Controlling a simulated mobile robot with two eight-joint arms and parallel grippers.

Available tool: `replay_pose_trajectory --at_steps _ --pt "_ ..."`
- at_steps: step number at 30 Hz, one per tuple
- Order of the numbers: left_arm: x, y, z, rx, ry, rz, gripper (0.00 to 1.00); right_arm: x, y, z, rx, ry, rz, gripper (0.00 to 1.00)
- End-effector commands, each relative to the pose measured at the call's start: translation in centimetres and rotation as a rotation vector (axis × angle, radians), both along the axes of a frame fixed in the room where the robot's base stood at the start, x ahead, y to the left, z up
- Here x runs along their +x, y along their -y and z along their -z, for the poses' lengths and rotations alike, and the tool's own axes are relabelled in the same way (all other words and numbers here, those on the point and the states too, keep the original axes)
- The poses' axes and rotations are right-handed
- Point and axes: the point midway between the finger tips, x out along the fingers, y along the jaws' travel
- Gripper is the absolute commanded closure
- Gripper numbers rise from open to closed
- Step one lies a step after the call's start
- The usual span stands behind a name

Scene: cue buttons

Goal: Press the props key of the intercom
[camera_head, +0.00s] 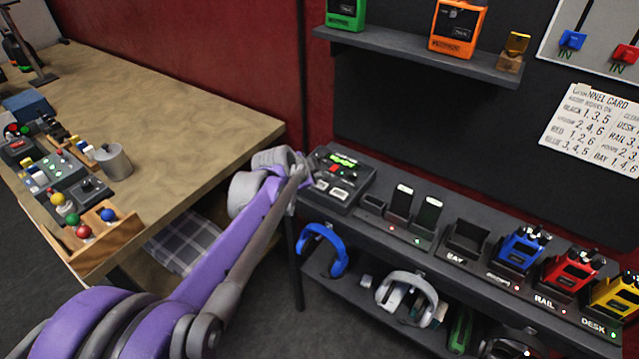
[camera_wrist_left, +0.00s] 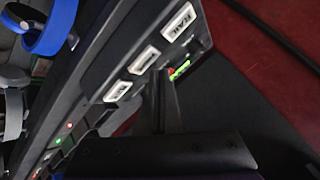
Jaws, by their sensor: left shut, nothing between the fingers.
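My left gripper (camera_head: 303,178) is at the intercom's left edge, shut and empty. In the wrist view its fingers (camera_wrist_left: 166,98) are over the panel beside the lights; contact cannot be told. My right gripper is out of view.
To the right on the shelf are dark cradles (camera_head: 400,205) and blue (camera_head: 523,247), red (camera_head: 567,274) and yellow (camera_head: 614,297) units. Headsets (camera_head: 407,295) lie below. A wooden table (camera_head: 170,105) stands left. A channel card (camera_head: 597,130) hangs on the wall.

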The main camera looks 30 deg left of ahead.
Motion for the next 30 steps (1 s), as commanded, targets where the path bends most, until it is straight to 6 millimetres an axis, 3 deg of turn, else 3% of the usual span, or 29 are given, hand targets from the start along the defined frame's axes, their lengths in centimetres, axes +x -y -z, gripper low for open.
replay_pose_trajectory --at_steps 30 --pt "0.0 0.0 0.87 0.0 0.0 0.0 1.0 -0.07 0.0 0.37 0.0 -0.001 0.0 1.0"
